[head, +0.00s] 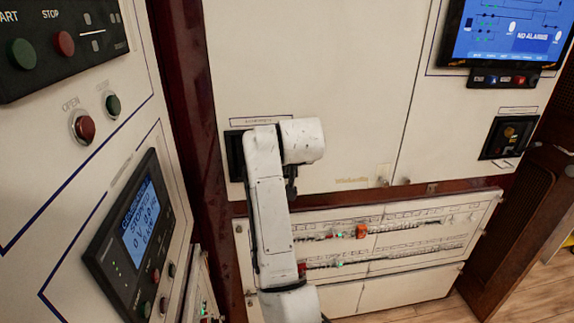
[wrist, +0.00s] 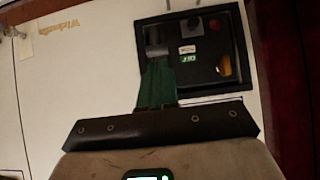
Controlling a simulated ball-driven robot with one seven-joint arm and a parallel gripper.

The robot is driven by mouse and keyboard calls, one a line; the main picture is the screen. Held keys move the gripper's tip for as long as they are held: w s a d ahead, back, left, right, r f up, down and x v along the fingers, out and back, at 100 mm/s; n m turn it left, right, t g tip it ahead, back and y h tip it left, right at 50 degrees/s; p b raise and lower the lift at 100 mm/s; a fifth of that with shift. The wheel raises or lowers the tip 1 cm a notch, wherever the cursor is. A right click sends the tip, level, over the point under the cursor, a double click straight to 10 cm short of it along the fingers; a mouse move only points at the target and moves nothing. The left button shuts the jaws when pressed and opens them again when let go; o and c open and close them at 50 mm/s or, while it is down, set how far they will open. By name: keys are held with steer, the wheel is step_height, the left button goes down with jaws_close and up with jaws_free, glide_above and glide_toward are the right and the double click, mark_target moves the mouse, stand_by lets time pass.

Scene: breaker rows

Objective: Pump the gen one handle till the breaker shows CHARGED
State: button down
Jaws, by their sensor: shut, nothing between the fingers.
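The breaker (wrist: 208,84) is a black-framed panel in the cream cabinet front, seen upside down in the wrist view. In the head view its dark frame (head: 235,155) shows left of my arm, which hides most of it. It bears a small white label (wrist: 187,49), a green label (wrist: 188,59) that seems to read OFF, and an orange-yellow part (wrist: 223,65). No CHARGED sign is legible. A grey piece (wrist: 156,49), possibly the handle, lies at my fingertips. My gripper (wrist: 157,62) is shut with its green fingers together; contact is unclear.
Left stands a panel with START and STOP buttons and a display (head: 140,222) reading STOPPED. Below are breaker rows (head: 390,240) with an orange switch (head: 361,231). A screen (head: 510,30) reading NO ALARMS and another black breaker (head: 510,137) are at right.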

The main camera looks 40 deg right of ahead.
steer(key=v, duration=0.7)
steer(key=shift+r+b, duration=0.3)
steer(key=shift+b, duration=0.15)
steer(key=shift+s+a, duration=0.1)
stand_by(0.8)
steer(key=s+a+f+n+g+y, duration=0.1)
steer(key=s+a+f, duration=0.1)
steer(key=s+f, duration=0.45)
steer(key=s+a+f+n+g+y, duration=0.1)
steer(key=s+f+n, duration=0.15)
steer(key=f, duration=0.75)
steer(key=s+a+f+n+g, duration=0.1)
steer(key=s+a+f, duration=0.1)
steer(key=s+f, duration=0.45)
steer(key=s+a+f+n+g+y, duration=0.1)
steer(key=s+a+f+g, duration=0.1)
steer(key=s+a+f, duration=0.2)
steer(key=s+a+f+g+y, duration=0.2)
steer(key=s+a+f, duration=0.2)
steer(key=s+f, duration=0.6)
steer(key=s, duration=0.5)
steer(key=shift+a+n, duration=0.2)
steer(key=shift+n, duration=0.15)
